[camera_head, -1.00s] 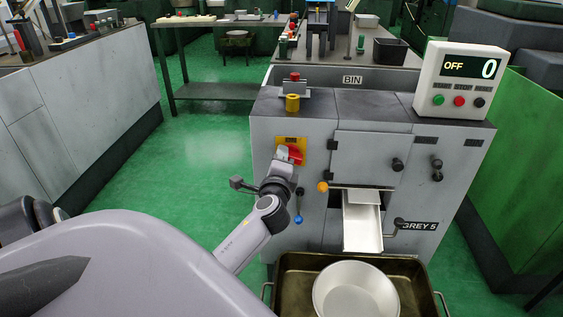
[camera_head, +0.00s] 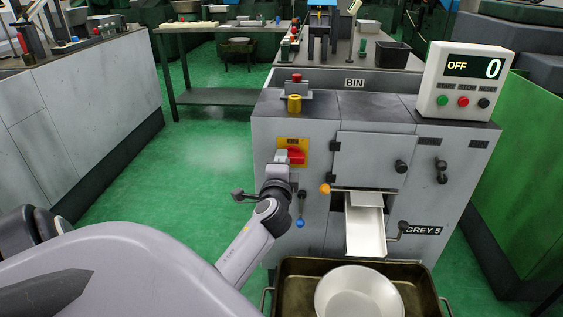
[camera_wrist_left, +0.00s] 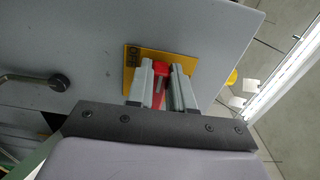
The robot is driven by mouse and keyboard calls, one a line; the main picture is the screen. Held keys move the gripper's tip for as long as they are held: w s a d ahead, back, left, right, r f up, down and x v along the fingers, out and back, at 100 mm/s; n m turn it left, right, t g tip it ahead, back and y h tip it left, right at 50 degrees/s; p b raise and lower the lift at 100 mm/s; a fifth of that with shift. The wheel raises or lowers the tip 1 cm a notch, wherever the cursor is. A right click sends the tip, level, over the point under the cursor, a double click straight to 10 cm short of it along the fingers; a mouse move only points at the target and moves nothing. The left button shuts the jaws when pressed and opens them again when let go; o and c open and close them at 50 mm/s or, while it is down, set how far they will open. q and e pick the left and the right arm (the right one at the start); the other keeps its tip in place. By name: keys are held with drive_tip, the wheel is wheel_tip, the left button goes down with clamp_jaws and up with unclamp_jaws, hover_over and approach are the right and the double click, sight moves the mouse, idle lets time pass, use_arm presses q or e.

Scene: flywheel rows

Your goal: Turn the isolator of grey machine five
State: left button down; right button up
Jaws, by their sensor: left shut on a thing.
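Grey machine five (camera_head: 345,225), labelled GREY 5, stands ahead of me. Its isolator is a red handle (camera_head: 297,157) on a yellow plate (camera_head: 291,144) at the upper left of the front. My left gripper (camera_head: 283,158) is at the isolator, shut on the red handle. In the left wrist view the red handle (camera_wrist_left: 160,70) sits between the two grey fingers (camera_wrist_left: 161,88), in front of the yellow plate (camera_wrist_left: 132,62). In the head view the handle lies about level, partly hidden by the fingers. My right gripper is not in view.
The display box (camera_head: 465,80) on top reads OFF and 0. A blue-ended lever (camera_head: 300,222) and an orange knob (camera_head: 325,189) are close to my left wrist. A white chute (camera_head: 365,225) is above a pan (camera_head: 358,292) in a tray (camera_head: 430,290). Green floor is free at left.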

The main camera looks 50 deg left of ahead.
use_arm(q)
drive_tip(key=shift+a+r, duration=0.15)
drive_tip(key=shift+r, duration=0.1)
drive_tip(key=c, duration=1.1)
unclamp_jaws()
drive_tip(key=shift+o, duration=0.5)
drive_tip(key=shift+w+f, duration=0.1)
drive_tip(key=shift+f, duration=0.1)
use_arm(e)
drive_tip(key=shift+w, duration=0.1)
use_arm(q)
drive_tip(key=v, duration=0.7)
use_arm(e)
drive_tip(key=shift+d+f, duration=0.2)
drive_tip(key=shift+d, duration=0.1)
